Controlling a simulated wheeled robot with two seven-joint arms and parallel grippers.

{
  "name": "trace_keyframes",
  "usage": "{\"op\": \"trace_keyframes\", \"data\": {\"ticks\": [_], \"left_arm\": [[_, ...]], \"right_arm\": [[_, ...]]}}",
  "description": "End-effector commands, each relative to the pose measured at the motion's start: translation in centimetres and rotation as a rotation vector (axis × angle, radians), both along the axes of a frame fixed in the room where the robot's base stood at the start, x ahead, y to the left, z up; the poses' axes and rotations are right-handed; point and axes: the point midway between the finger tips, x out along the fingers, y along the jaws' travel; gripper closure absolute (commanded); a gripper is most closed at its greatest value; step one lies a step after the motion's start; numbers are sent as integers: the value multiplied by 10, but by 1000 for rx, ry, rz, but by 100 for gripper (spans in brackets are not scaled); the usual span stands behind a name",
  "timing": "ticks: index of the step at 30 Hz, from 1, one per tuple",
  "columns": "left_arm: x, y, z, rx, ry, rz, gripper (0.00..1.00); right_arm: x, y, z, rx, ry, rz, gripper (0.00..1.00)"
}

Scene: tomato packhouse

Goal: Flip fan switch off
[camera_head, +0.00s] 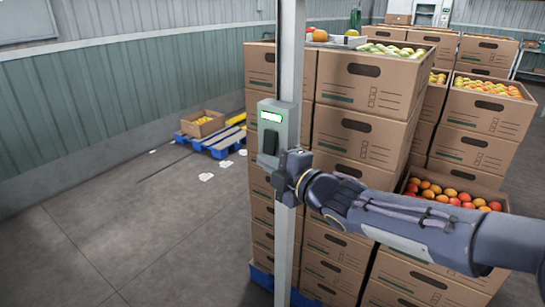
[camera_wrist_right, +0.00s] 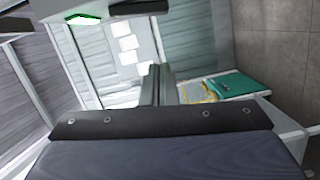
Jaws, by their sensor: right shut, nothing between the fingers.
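A grey switch box (camera_head: 280,122) is fixed to an upright metal post. It has a lit green-white label (camera_head: 271,117) at the top and a dark rocker switch (camera_head: 270,143) below it. My right gripper (camera_head: 272,164) is shut and empty, just under the rocker at the box's lower edge. I cannot tell whether it touches the box. In the right wrist view the shut fingers (camera_wrist_right: 157,84) point toward the far wall, and the dark rocker (camera_wrist_right: 138,7) is at the top edge, beside the green-lit label (camera_wrist_right: 83,18). The rocker's position is unclear. My left gripper is out of view.
The metal post (camera_head: 290,60) stands close to stacked cardboard boxes (camera_head: 365,125) holding tomatoes. My right forearm passes in front of the stacks. A blue pallet (camera_head: 215,141) with an open box (camera_head: 202,124) lies by the wall. The floor at left is mostly clear.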

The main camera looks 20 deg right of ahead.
Motion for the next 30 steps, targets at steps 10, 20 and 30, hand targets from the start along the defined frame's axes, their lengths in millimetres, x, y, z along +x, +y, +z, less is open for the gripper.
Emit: {"op": "trace_keyframes", "data": {"ticks": [10,20,30], "left_arm": [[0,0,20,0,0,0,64],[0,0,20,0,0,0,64],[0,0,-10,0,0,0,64]], "right_arm": [[38,-20,-4,-2,1,-4,100],[41,-24,-7,0,0,-1,100],[46,-30,-18,-67,-54,-2,100]]}}
